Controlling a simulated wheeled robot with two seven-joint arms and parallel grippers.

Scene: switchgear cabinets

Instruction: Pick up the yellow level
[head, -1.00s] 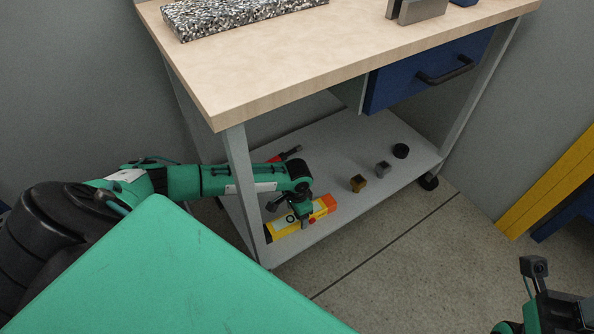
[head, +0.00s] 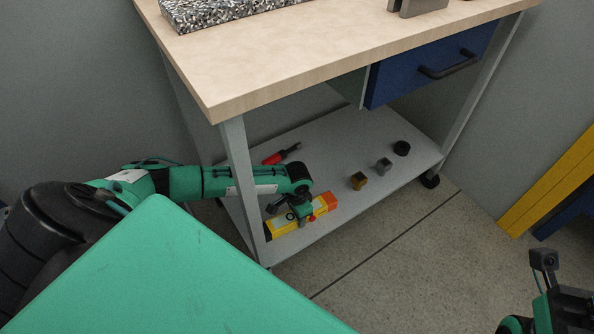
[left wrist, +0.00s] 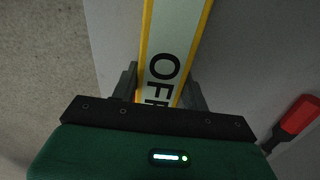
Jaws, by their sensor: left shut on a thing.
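The yellow level (head: 284,225) is a yellow bar with an orange end, low at the front left of the cart's lower shelf. I cannot tell whether it still touches the shelf. My left gripper (head: 303,212) is shut on it near the middle and hides part of it. In the left wrist view the level (left wrist: 176,40) runs between the two fingers (left wrist: 163,88), showing yellow edges and a pale face with dark letters "OFF". Part of my right arm shows at the lower right edge of the head view; its fingers cannot be made out.
A red-handled tool (head: 274,158) lies behind my left wrist on the lower shelf (head: 345,140). A brass block (head: 358,181), a grey block (head: 383,167) and a black round piece (head: 401,148) stand to the right. The worktop (head: 330,45) and a front leg (head: 243,185) are close to my left arm.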

